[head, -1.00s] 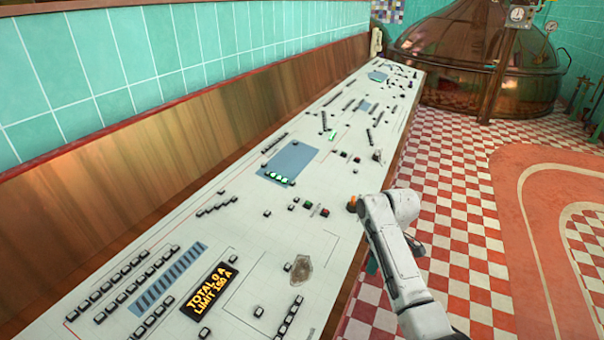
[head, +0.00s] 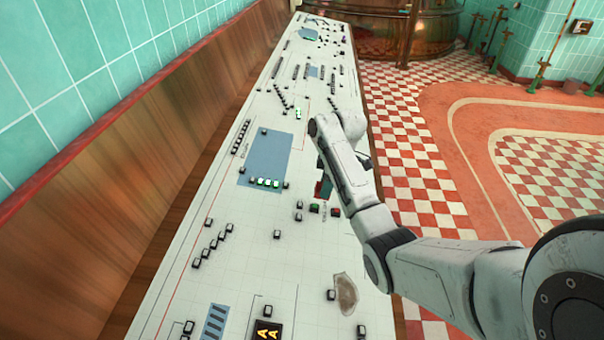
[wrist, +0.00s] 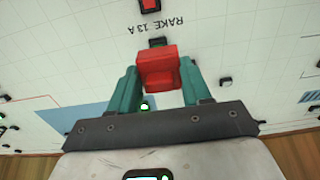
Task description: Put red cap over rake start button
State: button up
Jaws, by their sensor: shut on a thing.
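My gripper (wrist: 158,67) is shut on a red cap (wrist: 157,74), held between its two teal fingers in the wrist view. In the head view my gripper (head: 323,188) hangs over the console's right side, partly hidden by my arm. The cap is near the upside-down label "RAKE 13 A" (wrist: 154,22) in the wrist view. A dark button (wrist: 157,42) shows just beyond the cap, and a green-lit button (wrist: 145,104) lies between the fingers. I cannot tell which button is rake start, nor whether the cap touches the panel.
The long white console (head: 255,270) carries many small buttons and a blue panel (head: 265,155). In the head view, a green button (head: 314,208) and a red button (head: 335,212) sit near my gripper. A wooden back wall (head: 130,190) is left; checkered floor (head: 400,125) is right.

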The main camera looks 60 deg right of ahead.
aim_at(316, 206)
jog(key=shift+w+d, duration=0.1)
jog(key=shift+w, duration=0.25)
jog(key=shift+w+f+b, duration=0.2)
jog(key=shift+f+b, duration=0.25)
jog(key=shift+f, duration=0.85)
jog(key=shift+w+a+f+b, duration=0.1)
jog(key=shift+w+f+b, duration=0.05)
jog(key=shift+f+b, duration=0.5)
jog(key=shift+w+a+f+b, duration=0.1)
jog(key=shift+f+b, duration=0.5)
jog(key=shift+f, duration=0.05)
jog(key=shift+p, duration=0.75)
jog(key=shift+w+f+b, duration=0.15)
jog(key=shift+f+b, duration=0.65)
jog(key=shift+f, duration=0.35)
dwell(0.9)
jog(key=o, duration=1.1)
jog(key=shift+r, duration=0.15)
